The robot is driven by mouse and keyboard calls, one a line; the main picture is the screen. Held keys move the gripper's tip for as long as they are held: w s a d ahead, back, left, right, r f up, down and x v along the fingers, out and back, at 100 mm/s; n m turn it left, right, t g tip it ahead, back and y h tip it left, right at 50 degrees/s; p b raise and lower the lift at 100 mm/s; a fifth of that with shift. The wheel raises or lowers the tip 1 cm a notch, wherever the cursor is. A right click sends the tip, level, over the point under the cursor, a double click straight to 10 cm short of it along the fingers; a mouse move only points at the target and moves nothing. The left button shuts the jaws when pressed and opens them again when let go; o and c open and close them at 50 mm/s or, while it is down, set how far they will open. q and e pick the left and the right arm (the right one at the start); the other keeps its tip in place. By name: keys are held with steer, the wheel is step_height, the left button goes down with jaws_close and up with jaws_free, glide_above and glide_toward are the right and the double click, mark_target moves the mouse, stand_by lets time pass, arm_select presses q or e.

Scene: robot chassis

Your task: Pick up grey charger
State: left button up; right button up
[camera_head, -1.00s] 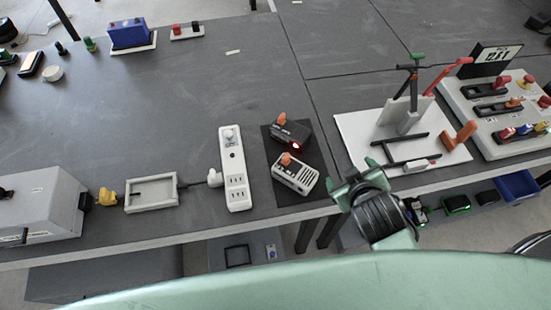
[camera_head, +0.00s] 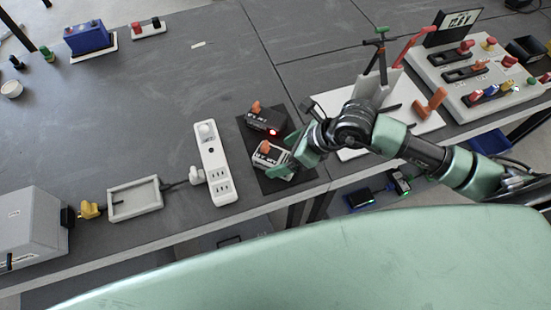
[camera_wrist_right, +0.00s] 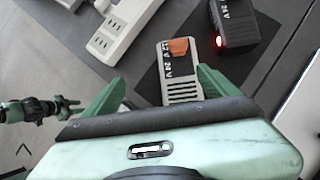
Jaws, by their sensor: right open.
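The light grey charger (camera_head: 271,161), with an orange knob on top, lies on a dark mat (camera_head: 287,184) near the table's front edge. It also shows in the right wrist view (camera_wrist_right: 182,88), between and just beyond the fingertips. A dark charger (camera_head: 264,121) with an orange knob and a red light lies behind it on the same mat. My right gripper (camera_head: 291,158) is at the grey charger's right side in the head view; in its wrist view the jaws (camera_wrist_right: 160,85) are open, one finger on each side of the charger's near end. My left gripper is out of view.
A white power strip (camera_head: 217,170) stands left of the mat, with a plug and a grey tray (camera_head: 135,200) farther left. A white stand board (camera_head: 330,103) with tools is behind my right arm. A switch panel (camera_head: 478,80) is at the right. The table middle is clear.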

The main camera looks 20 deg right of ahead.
mark_target(279, 157)
steer(key=shift+w+d+f+h, duration=0.1)
steer(key=shift+d+f+h, duration=0.15)
steer(key=shift+d, duration=0.35)
steer(key=shift+w+d+f+h, duration=0.1)
steer(key=shift+d+f+h, duration=0.15)
steer(key=shift+d, duration=0.3)
steer(key=shift+w+d+f, duration=0.15)
steer(key=shift+f, duration=0.1)
steer(key=p+x, duration=0.2)
steer(key=x, duration=0.4)
steer(key=shift+w+p, duration=0.25)
steer(key=shift+p, duration=0.05)
steer(key=shift+w+a+f, duration=0.15)
steer(key=shift+a+f, duration=0.15)
steer(key=shift+f, duration=0.15)
jaws_close()
